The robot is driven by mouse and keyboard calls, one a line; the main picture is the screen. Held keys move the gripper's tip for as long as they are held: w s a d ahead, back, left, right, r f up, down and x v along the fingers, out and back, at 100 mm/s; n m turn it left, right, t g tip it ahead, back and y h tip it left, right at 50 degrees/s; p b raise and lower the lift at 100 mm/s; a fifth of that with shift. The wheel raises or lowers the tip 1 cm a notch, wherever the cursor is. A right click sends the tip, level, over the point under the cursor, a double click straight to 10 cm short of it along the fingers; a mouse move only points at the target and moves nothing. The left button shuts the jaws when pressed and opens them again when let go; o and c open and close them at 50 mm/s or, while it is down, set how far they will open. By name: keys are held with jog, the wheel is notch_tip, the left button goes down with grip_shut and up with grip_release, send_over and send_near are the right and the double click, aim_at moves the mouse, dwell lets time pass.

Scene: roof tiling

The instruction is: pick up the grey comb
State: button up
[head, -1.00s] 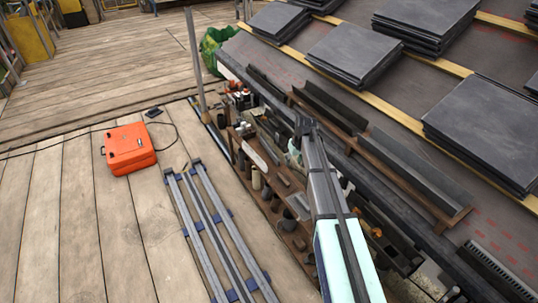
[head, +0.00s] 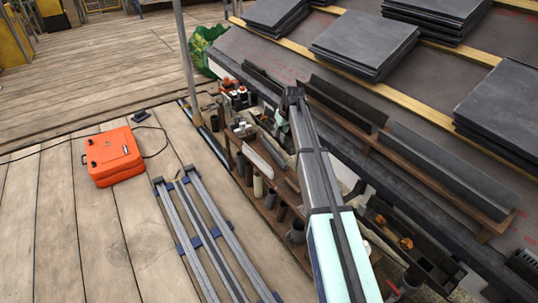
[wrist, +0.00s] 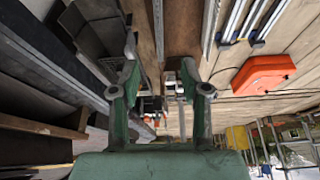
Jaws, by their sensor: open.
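A dark toothed strip (head: 524,264), which may be the grey comb, shows in part at the lower right edge of the head view, beside the roof. The picture edge cuts off the rest, and I make out no comb in the wrist view. My gripper (wrist: 160,82) shows in the wrist view as two green fingers spread apart with nothing between them. In the head view my arm reaches away from the strip, over the narrow shelf, and its far end hides the gripper's fingers.
A cluttered brown shelf (head: 262,205) runs along the roof edge beneath my arm. Dark channels (head: 450,170) lie in a rack to its right. Slate stacks (head: 365,43) rest on the roof. An orange case (head: 112,157) and metal rails (head: 208,230) lie on the otherwise open deck.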

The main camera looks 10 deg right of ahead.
aim_at(274, 149)
jog(key=b+x, duration=0.4)
jog(key=x, duration=0.8)
jog(key=shift+f, duration=0.1)
jog(key=shift+d+b+x, duration=0.1)
jog(key=shift+b+x, duration=0.65)
jog(key=shift+x, duration=0.6)
jog(key=shift+d+b+x, duration=0.15)
jog(key=shift+b+x, duration=0.55)
jog(key=shift+x, duration=0.65)
jog(key=shift+s, duration=0.15)
grip_shut()
